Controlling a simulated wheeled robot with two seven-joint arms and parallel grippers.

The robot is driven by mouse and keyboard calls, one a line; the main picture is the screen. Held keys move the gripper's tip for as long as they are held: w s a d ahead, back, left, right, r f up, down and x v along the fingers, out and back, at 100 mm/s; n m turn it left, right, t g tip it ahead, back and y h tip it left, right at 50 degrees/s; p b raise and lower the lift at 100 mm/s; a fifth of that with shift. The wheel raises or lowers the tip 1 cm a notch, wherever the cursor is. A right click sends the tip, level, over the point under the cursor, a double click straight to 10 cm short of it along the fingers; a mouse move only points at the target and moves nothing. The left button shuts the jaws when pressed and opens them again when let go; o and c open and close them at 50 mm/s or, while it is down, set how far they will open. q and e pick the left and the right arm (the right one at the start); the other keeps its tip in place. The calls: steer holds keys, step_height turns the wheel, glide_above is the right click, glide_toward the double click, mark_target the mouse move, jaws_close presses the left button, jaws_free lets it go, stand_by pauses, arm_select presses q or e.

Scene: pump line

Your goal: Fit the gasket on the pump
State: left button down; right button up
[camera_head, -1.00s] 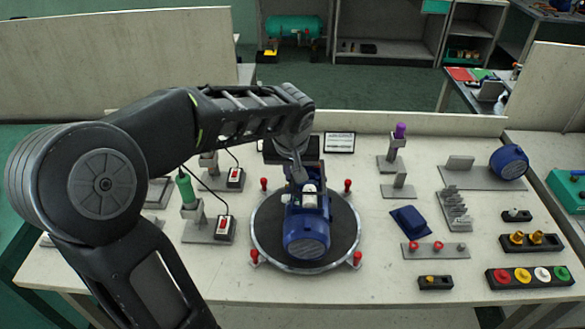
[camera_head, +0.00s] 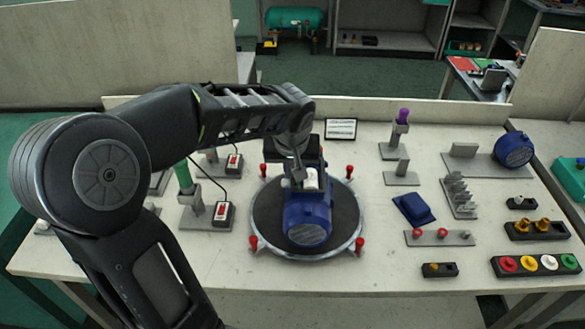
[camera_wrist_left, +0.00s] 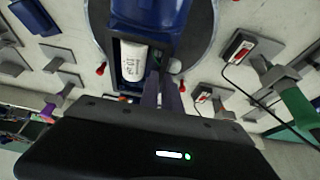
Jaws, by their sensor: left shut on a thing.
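The blue pump (camera_head: 306,218) lies on a round dark turntable (camera_head: 262,228) with a metal rim. A white part shows on its far end, also in the left wrist view (camera_wrist_left: 133,62). My left gripper (camera_head: 297,180) is at that far end, pointing down beside the white part. Its fingers (camera_wrist_left: 164,82) are close together in the left wrist view. Whatever they hold is too hidden to make out; I take it to be a gasket. Two red rings (camera_head: 417,233) sit on a grey bar (camera_head: 453,240), whose third peg has no ring. My right gripper is out of view.
Red-topped posts (camera_head: 359,244) stand around the turntable. A green-handled tool (camera_head: 184,178) in a stand and a corded switch box (camera_head: 223,213) are to its left. A blue block (camera_head: 413,208) and a tray of coloured caps (camera_head: 537,264) are on the right. The table's front is clear.

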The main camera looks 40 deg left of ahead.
arm_select(q)
steer(key=shift+f+b, duration=0.1)
steer(key=shift+b, duration=0.3)
stand_by(0.8)
steer(key=c, duration=1.8)
jaws_free()
steer(key=shift+c, duration=0.2)
steer(key=shift+p+v, duration=0.55)
steer(key=shift+v, duration=0.6)
